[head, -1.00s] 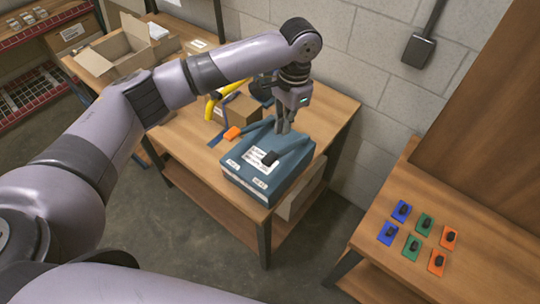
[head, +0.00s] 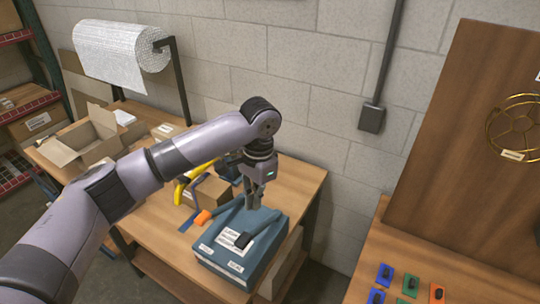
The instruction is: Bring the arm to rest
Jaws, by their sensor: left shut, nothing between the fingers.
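My left arm reaches in from the left over the wooden table. My left gripper (head: 253,203) points down above the back of a blue-grey box (head: 262,261) with white labels. Its fingers are close together with nothing visible between them. I cannot tell whether the fingertips touch the box. My right gripper is not in view.
An open cardboard box (head: 82,142) stands at the table's left. A yellow-handled item (head: 193,181) and a small carton (head: 209,192) are behind the blue-grey box. A bubble-wrap roll (head: 122,55) hangs at the back. Coloured pads (head: 385,275) lie on the right table.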

